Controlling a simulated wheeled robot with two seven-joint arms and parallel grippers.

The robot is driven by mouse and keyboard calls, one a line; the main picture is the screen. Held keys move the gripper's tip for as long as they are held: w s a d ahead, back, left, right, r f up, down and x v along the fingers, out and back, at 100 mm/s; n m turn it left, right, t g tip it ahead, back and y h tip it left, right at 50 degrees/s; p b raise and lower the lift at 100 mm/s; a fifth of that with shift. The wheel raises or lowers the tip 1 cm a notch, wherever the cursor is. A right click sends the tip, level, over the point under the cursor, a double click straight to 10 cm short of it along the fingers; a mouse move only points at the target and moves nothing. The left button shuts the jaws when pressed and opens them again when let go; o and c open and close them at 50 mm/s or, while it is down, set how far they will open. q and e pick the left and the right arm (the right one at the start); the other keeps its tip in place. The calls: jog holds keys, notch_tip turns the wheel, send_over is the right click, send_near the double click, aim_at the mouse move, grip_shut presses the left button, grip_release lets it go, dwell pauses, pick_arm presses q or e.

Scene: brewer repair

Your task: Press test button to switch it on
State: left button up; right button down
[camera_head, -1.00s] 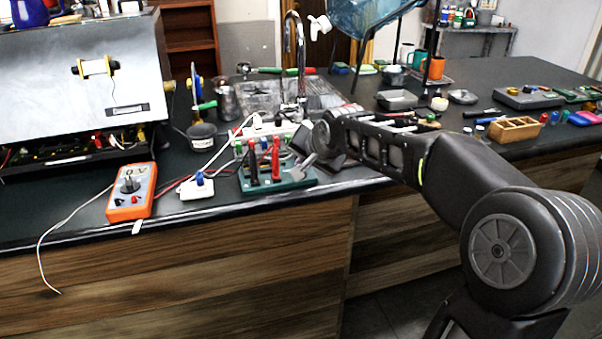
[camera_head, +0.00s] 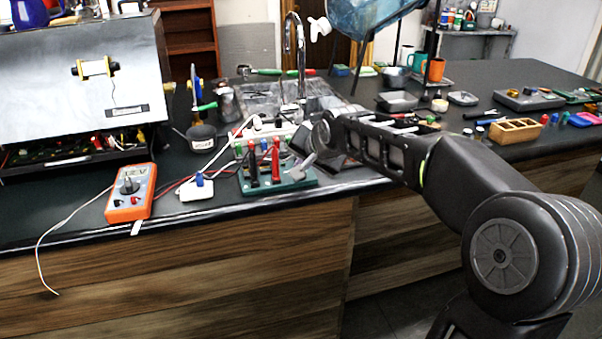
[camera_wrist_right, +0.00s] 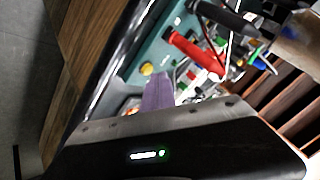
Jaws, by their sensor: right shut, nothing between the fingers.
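A green test board (camera_head: 305,183) sits near the counter's front edge, with black and red probes (camera_head: 276,158) standing on it. My left gripper is not in view.
An orange multimeter (camera_head: 131,192) and a white plug block (camera_head: 197,189) with cables lie left of the board. A white power strip (camera_head: 265,131) is behind it. A large metal brewer (camera_head: 85,80) stands at the left, and a sink tap (camera_head: 300,60) rises behind.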

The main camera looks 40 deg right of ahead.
notch_tip(320, 180, up, 6)
jog(key=p, duration=0.4)
dwell(0.3)
